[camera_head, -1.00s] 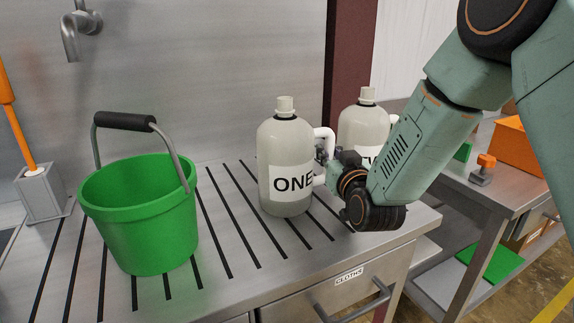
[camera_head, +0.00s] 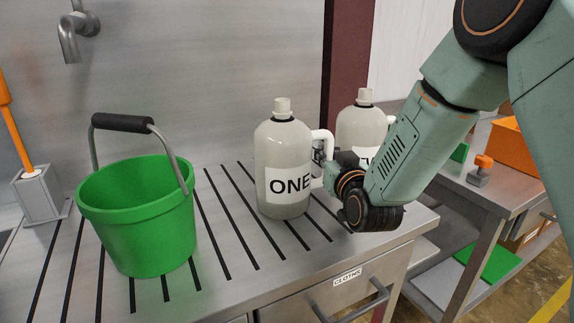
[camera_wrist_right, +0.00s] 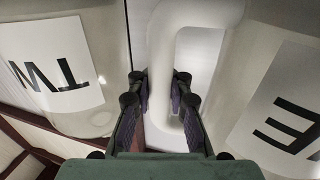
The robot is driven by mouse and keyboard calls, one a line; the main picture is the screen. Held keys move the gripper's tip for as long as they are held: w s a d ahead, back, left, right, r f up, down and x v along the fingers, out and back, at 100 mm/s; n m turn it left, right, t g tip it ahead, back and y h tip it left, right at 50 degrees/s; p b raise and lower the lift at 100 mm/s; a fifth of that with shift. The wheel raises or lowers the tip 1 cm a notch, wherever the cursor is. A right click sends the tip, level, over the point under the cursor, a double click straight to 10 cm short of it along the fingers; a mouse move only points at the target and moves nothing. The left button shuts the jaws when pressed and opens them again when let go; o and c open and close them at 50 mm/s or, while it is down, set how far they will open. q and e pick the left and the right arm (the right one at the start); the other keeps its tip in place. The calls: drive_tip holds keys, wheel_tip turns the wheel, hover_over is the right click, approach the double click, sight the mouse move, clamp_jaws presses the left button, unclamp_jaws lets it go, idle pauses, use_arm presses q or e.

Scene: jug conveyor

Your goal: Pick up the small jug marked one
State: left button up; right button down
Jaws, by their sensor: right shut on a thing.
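The jug marked ONE (camera_head: 284,152) is pale, with a white label and a white side handle (camera_head: 325,146). It stands upright on the slotted steel drainboard (camera_head: 222,215) in the head view. My right gripper (camera_head: 318,160) is at the handle, on the jug's right side. In the right wrist view the gripper's fingers (camera_wrist_right: 160,95) are on either side of the white handle bar, shut on it. The jug's label (camera_wrist_right: 285,115) shows at the right there. A second jug (camera_head: 361,128), with its label partly hidden, stands behind my arm. My left gripper is not in view.
A green bucket (camera_head: 135,222) with a raised grey handle stands left of the jug. A tap (camera_head: 75,38) juts from the back wall. The second jug's TWO label (camera_wrist_right: 60,72) is close on the left in the wrist view. A drawer marked CLOTHS (camera_head: 345,292) is below.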

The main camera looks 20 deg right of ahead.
drive_tip(key=shift+r, duration=0.2)
wheel_tip(320, 180, up, 10)
drive_tip(key=shift+f+p, duration=0.15)
drive_tip(key=shift+p, duration=1.05)
